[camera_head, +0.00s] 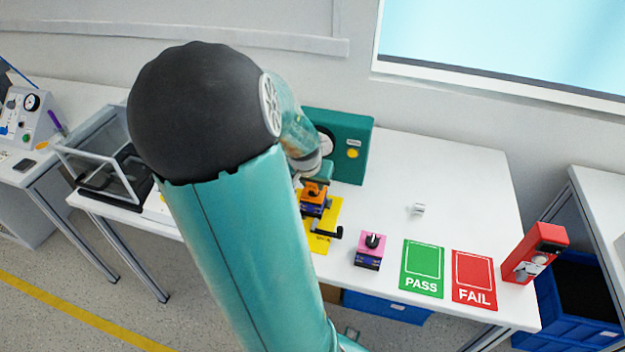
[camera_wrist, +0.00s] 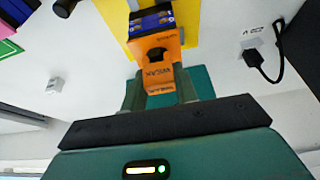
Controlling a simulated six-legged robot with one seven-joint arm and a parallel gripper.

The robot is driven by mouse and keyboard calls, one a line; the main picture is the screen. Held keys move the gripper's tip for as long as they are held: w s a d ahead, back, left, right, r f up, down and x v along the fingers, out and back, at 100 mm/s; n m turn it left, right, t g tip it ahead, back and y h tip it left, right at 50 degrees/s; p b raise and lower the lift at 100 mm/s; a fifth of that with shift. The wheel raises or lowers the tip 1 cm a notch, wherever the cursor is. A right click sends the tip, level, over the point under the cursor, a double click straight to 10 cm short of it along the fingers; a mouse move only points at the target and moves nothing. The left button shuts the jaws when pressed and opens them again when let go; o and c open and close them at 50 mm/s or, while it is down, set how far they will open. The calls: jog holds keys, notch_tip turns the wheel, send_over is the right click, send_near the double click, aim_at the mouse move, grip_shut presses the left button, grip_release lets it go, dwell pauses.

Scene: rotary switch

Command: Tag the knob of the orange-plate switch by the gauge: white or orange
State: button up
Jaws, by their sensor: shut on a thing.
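The orange-plate switch (camera_head: 314,190) has a dark blue body and is held over a yellow mat (camera_head: 325,243). In the wrist view the orange plate (camera_wrist: 163,78) carries a black knob and dark lettering, and its blue body (camera_wrist: 152,20) points away. My gripper (camera_wrist: 158,88) is shut on this switch, one finger on each side of the plate. In the head view my gripper (camera_head: 314,175) is partly hidden by my arm. A teal panel (camera_head: 362,125) behind has a partly hidden white dial and a yellow spot; no reading is legible. Whether the switch touches anything below is unclear.
A pink-plate switch (camera_head: 372,241) stands right of the yellow mat. Green PASS (camera_head: 422,268) and red FAIL (camera_head: 474,280) mats lie further right, beside a red device (camera_head: 535,252). A small white item (camera_head: 418,209) lies behind them. The table's right rear is clear.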

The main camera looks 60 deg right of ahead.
jog(key=shift+f, duration=0.15)
jog(key=o, duration=1)
jog(key=shift+v, duration=7)
